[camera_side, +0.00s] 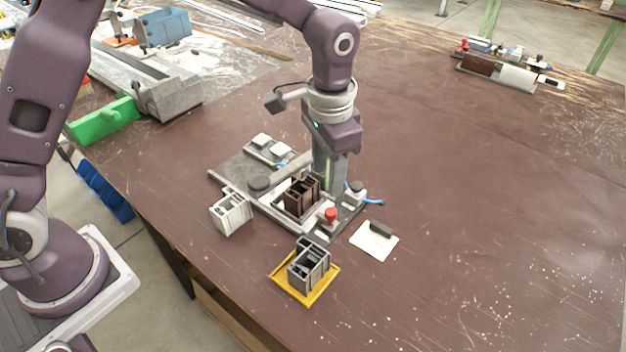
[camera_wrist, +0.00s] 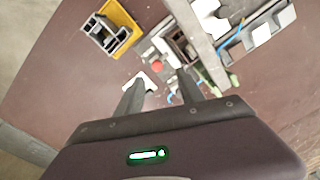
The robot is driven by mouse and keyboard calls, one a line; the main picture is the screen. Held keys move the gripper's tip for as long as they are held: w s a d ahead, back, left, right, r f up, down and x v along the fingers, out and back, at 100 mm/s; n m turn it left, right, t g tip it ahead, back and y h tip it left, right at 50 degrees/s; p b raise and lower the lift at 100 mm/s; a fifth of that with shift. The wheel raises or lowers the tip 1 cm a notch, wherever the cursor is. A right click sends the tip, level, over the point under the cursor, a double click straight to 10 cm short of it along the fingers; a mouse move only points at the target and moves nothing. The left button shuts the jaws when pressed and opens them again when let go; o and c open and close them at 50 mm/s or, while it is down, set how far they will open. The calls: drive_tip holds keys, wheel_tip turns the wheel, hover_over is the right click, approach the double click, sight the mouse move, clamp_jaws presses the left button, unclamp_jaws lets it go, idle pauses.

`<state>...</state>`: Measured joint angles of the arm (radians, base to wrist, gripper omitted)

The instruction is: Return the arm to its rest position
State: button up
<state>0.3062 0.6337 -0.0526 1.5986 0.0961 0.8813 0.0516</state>
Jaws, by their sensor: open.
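My gripper (camera_side: 328,175) hangs pointing down over the back right part of the clamp fixture (camera_side: 232,172) on the bench. In the wrist view its two fingers (camera_wrist: 160,84) are apart with nothing between them. A dark brown profile block (camera_side: 301,197) stands in the fixture, just left of my gripper in the side view. A dark grey profile block (camera_side: 309,268) stands in a yellow tray (camera_side: 281,281) at the front; it also shows in the wrist view (camera_wrist: 106,37). A light grey profile block (camera_side: 231,213) stands at the fixture's left edge. Whether my fingers touch the fixture cannot be told.
A red button (camera_side: 330,214) sits at the fixture's front corner. A white plate with a black piece (camera_side: 374,241) lies to its right. A vise (camera_side: 165,92) and green block (camera_side: 103,120) are at the back left. The right side of the bench is largely clear.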

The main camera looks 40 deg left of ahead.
drive_tip(key=s+a+r+n+t, duration=0.1)
drive_tip(key=s+a+r, duration=0.35)
drive_tip(key=r, duration=0.25)
drive_tip(key=s+a+r+n+t, duration=0.1)
drive_tip(key=s+a+r+t, duration=0.1)
drive_tip(key=s+a+r, duration=0.35)
drive_tip(key=s+a+r+n+t, duration=0.1)
drive_tip(key=s, duration=0.6)
drive_tip(key=s+a+r+n+t, duration=0.1)
drive_tip(key=s+a+n, duration=0.1)
drive_tip(key=s, duration=0.6)
drive_tip(key=shift+a+r, duration=0.15)
drive_tip(key=shift+r, duration=0.1)
